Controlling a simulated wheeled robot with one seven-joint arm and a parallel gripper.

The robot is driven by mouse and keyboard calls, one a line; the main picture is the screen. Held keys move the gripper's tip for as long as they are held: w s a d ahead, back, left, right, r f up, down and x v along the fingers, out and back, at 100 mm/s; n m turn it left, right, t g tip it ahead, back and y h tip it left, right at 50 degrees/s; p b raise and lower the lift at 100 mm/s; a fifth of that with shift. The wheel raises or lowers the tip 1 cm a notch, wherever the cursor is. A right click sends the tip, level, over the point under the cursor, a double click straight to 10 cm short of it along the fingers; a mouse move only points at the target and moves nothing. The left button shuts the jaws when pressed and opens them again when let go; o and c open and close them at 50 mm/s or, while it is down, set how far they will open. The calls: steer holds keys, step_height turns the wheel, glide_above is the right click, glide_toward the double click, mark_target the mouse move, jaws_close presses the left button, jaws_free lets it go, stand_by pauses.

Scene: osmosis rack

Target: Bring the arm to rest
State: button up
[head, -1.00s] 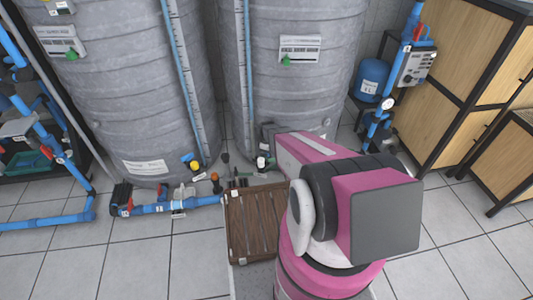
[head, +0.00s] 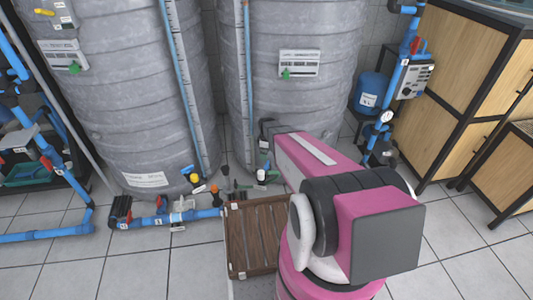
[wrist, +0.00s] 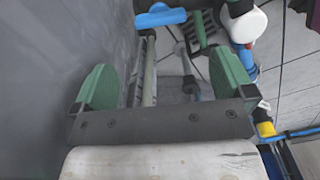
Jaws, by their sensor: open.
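My gripper (wrist: 163,80) shows in the wrist view with its two green fingers apart and nothing visible held between them. A smooth grey surface fills the left of the wrist view, close to the left finger. A blue pipe piece, a green slotted part and a white rounded part lie beyond the fingers. In the head view my pink and black arm reaches forward from the lower right toward the right grey tank (head: 300,100). The gripper itself is mostly hidden there behind the arm, near the tank's foot.
Another grey tank (head: 135,110) stands at the left. A brown slatted crate (head: 255,240) sits left of my arm. Blue pipes with valves (head: 165,220) run along the floor. A blue canister (head: 369,92) and wooden cabinets (head: 465,80) stand right. Tiled floor is open at lower left.

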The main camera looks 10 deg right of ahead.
steer(key=s+r+m, duration=1.2)
steer(key=s+r, duration=0.9)
steer(key=shift+s+r+m, duration=0.2)
steer(key=shift+r+m, duration=0.2)
steer(key=shift+d, duration=0.1)
